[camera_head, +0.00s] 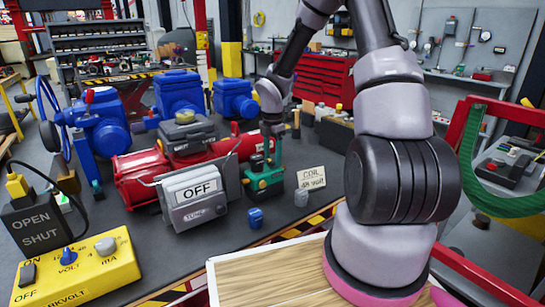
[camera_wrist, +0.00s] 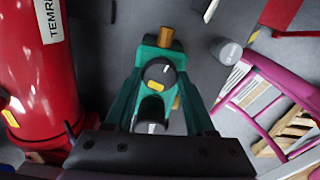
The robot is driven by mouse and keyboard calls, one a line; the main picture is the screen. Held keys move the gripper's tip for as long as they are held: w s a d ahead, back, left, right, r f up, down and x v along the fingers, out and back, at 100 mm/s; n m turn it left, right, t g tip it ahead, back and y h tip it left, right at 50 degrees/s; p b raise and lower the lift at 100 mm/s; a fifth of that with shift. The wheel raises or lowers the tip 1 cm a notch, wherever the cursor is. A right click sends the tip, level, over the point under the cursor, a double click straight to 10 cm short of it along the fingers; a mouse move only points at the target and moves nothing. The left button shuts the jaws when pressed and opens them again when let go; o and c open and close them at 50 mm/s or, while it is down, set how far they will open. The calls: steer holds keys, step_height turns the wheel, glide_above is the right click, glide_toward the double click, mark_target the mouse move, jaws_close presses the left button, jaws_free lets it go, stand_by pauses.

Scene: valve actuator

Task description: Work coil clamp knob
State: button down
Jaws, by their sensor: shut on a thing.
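The coil clamp (camera_head: 264,182) is a small green block on the grey bench, beside the red actuator and left of a card reading "COIL" (camera_head: 311,177). In the wrist view the green clamp (camera_wrist: 165,45) has a brass-coloured post (camera_wrist: 166,36) at its far end. Its round black knob (camera_wrist: 159,71) bears a yellow mark and lies in the middle of that view. My gripper (camera_head: 268,155) comes down from above onto the clamp. In the wrist view its fingers close in at the knob, and it is shut on it. The exact contact is partly hidden.
A blue cap (camera_head: 255,217) and a small grey cylinder (camera_head: 301,197) stand in front. A yellow meter box (camera_head: 78,268) is at front left. Blue valves (camera_head: 178,92) stand behind.

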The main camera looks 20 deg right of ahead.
steer(key=m, duration=1.4)
steer(key=shift+w+m, duration=0.1)
steer(key=shift+m, duration=0.2)
steer(key=m, duration=1.5)
steer(key=shift+m, duration=0.4)
